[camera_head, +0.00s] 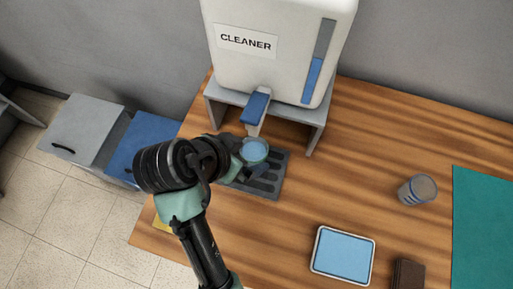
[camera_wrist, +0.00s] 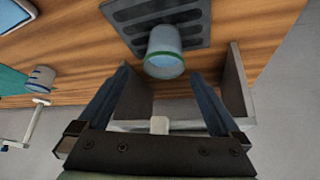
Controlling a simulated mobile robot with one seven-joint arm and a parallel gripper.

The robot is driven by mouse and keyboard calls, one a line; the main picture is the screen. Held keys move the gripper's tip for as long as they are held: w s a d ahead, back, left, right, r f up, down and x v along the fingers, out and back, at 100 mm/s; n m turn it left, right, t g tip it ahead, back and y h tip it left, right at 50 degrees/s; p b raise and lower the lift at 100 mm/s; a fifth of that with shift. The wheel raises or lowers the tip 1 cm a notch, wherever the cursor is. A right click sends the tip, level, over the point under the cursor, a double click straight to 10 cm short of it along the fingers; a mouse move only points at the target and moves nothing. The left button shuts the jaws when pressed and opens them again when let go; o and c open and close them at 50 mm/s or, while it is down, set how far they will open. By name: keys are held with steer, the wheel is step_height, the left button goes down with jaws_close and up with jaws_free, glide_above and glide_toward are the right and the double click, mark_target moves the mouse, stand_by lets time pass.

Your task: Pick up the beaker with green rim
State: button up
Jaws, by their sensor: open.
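The beaker with the green rim (camera_head: 254,151) stands upright on the dark drip tray (camera_head: 268,186) below the cleaner dispenser's blue lever (camera_head: 256,106). Its inside looks pale blue. In the wrist view the beaker (camera_wrist: 163,45) is at upper centre, with its green rim toward my gripper. My gripper (camera_head: 244,158) is close beside it, reaching in from the lower left in the head view. The two fingers are apart and empty in the wrist view (camera_wrist: 161,76), with the beaker just beyond and between their tips. Part of the beaker's lower side is hidden in the head view.
Another beaker with a blue band (camera_head: 417,190) stands at right. A blue tray (camera_head: 342,252), a brown block (camera_head: 408,274) and a teal mat (camera_head: 485,225) lie farther off.

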mark_target(261, 151)
steer(key=x, duration=0.3)
steer(key=shift+w+d+f, duration=0.1)
steer(key=shift+w+f, duration=0.1)
steer(key=shift+a+f+x, duration=0.1)
steer(key=shift+a+x, duration=0.05)
steer(key=shift+x, duration=0.75)
steer(key=shift+a+f+x, duration=0.1)
steer(key=shift+a+x, duration=0.05)
steer(key=shift+x, duration=0.7)
steer(key=shift+a+f+x, duration=0.1)
steer(key=shift+a+x, duration=0.05)
steer(key=shift+x, duration=0.75)
steer(key=shift+s+r, duration=0.1)
steer(key=shift+r, duration=0.05)
steer(key=c, duration=1.4)
